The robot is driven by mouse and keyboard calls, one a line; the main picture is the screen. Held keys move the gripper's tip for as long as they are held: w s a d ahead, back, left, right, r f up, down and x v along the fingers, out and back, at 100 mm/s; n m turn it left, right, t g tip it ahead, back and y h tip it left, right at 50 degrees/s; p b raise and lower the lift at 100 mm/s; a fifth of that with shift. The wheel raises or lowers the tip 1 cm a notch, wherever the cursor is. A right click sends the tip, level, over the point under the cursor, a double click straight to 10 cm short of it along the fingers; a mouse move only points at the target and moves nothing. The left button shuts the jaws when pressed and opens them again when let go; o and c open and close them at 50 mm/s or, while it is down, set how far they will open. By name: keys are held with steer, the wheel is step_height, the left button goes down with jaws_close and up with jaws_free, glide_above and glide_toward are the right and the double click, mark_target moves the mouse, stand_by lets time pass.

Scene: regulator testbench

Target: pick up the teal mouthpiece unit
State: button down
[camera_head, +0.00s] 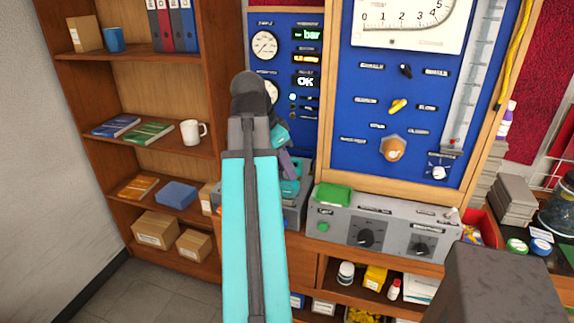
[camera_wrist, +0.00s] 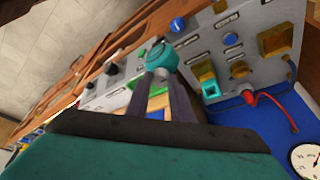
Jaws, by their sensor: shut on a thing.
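The teal mouthpiece unit (camera_wrist: 161,57) shows in the wrist view between my fingertips, with a rounded teal body and a paler, greyish round part. My gripper (camera_wrist: 160,78) is shut on it, with one dark purple finger on either side. In the head view my gripper (camera_head: 289,168) is partly hidden behind my own arm, close to the bench under the blue panel. A teal piece (camera_head: 290,188) shows just below the fingers there; I cannot tell for sure whether it is the held unit.
A grey control box (camera_head: 385,228) with black knobs and a green block (camera_head: 333,194) stands right of my gripper. The blue gauge panel (camera_head: 352,140) rises behind. In the wrist view a second, square teal part (camera_wrist: 210,90) sits by a grey console with a red lead (camera_wrist: 268,99).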

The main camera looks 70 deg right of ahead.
steer(key=shift+w, duration=0.1)
stand_by(0.6)
steer(key=w+a+f+n+t, duration=0.2)
steer(key=w+a+n, duration=0.35)
steer(key=w, duration=0.55)
steer(key=w+a+f+n+t, duration=0.15)
steer(key=w+a+n, duration=0.35)
steer(key=w, duration=0.5)
steer(key=w+a+f+n+t, duration=0.25)
steer(key=w+a, duration=0.35)
steer(key=w, duration=0.5)
steer(key=w+a+f+n+y, duration=0.1)
steer(key=w+a+n, duration=0.3)
steer(key=a, duration=0.7)
steer(key=w+a+f+n+t+y, duration=0.1)
steer(key=w+a+f+n, duration=0.1)
steer(key=w+a+n, duration=0.2)
steer(key=w+a+f+n+y, duration=0.1)
steer(key=w+a+n, duration=0.4)
steer(key=a, duration=1.4)
steer(key=w, duration=0.3)
steer(key=shift+w+a+f+t+y, duration=0.2)
steer(key=shift+a+f+t+y, duration=0.05)
steer(key=shift+a+t+y, duration=0.1)
